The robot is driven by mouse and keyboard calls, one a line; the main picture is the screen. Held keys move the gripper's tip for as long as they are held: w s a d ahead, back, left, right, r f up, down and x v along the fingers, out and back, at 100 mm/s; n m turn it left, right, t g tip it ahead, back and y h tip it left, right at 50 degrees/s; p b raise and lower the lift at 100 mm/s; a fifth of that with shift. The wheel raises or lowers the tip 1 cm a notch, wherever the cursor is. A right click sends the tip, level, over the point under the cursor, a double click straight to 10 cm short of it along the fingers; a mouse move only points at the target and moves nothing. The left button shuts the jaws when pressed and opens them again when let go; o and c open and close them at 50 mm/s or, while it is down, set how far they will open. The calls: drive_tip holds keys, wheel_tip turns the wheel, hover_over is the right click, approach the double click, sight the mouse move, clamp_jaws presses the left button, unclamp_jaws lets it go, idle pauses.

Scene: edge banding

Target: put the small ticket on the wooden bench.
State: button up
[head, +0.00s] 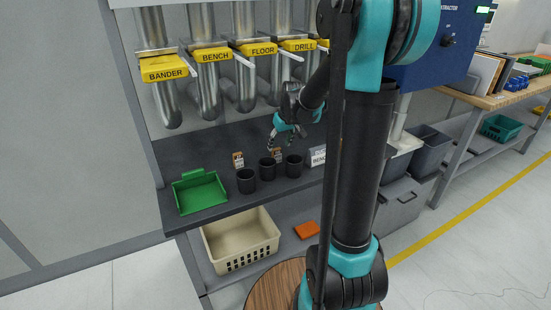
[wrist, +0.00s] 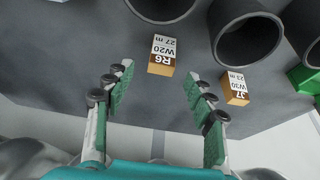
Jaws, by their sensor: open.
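Two small tickets, white with brown and orange parts, stand by the dark cups on the grey shelf. One ticket (wrist: 162,54), reading R6 W20 27 m, is ahead of and between my fingertips in the wrist view; I see no contact. The other ticket (wrist: 235,87), reading J7 W30 23 m, is to its right. In the head view the tickets are the left one (head: 238,160) and the middle one (head: 277,155). My gripper (head: 281,140) is open and empty above the shelf; its fingers also show in the wrist view (wrist: 160,78). A wooden-topped bench (head: 478,101) is at right.
Dark cups (head: 246,181) stand in a row beside a green tray (head: 200,191) and a white BENCH sign (head: 318,158). Pipes with yellow labels (head: 165,69) hang above. A beige basket (head: 241,241) sits below. Folders (head: 483,72) and blue parts occupy some of the wooden bench.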

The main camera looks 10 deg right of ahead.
sight(277, 149)
drive_tip(key=shift+x, duration=2.7)
drive_tip(key=shift+a, duration=0.1)
drive_tip(key=c, duration=1.1)
drive_tip(key=shift+r, duration=0.1)
